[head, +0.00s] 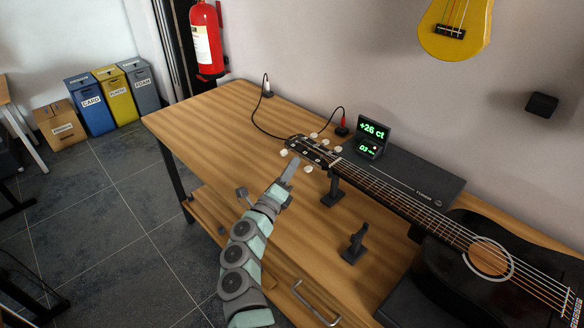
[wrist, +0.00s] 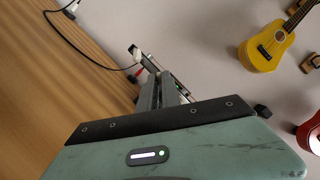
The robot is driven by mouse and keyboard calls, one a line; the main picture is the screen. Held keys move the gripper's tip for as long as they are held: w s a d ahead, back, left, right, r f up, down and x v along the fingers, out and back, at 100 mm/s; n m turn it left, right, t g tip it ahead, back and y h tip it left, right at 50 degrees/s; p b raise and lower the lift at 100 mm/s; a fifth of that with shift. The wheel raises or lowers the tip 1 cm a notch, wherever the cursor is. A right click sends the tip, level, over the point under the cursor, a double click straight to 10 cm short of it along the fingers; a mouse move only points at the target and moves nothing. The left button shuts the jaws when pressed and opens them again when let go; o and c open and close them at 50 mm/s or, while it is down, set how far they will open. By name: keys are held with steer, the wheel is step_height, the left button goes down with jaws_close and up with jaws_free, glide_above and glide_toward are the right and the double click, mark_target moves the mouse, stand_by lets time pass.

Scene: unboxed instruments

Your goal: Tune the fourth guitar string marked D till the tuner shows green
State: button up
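The black acoustic guitar (head: 452,232) lies along the table with its neck running up-left to the headstock (head: 312,150). Whitish tuning pegs (head: 308,168) stick out on both sides of the headstock. The tuner (head: 372,137) stands behind the neck. My gripper (head: 289,170) is at the front edge of the headstock, close to the near-side pegs. In the wrist view, its fingers (wrist: 162,92) look close together and hide what lies between them. Contact with a peg cannot be told.
A dark neck stand (head: 332,190) supports the neck, and another small stand (head: 355,245) is on the table nearer the front. A black case (head: 415,178) lies behind the neck. A cable (head: 258,118) curves across the table's left side.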

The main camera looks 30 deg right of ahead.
jaws_close()
steer(key=n+y+p, duration=0.1)
steer(key=n+p, duration=0.1)
steer(key=p, duration=0.3)
steer(key=n+p, duration=0.2)
steer(key=p, duration=0.3)
steer(key=r+n+y+p, duration=0.1)
steer(key=n+p, duration=0.1)
steer(key=p, duration=0.3)
steer(key=shift+s+n+y, duration=0.1)
steer(key=shift+n+y, duration=0.2)
steer(key=shift+f+p, duration=0.25)
steer(key=shift+p, duration=0.1)
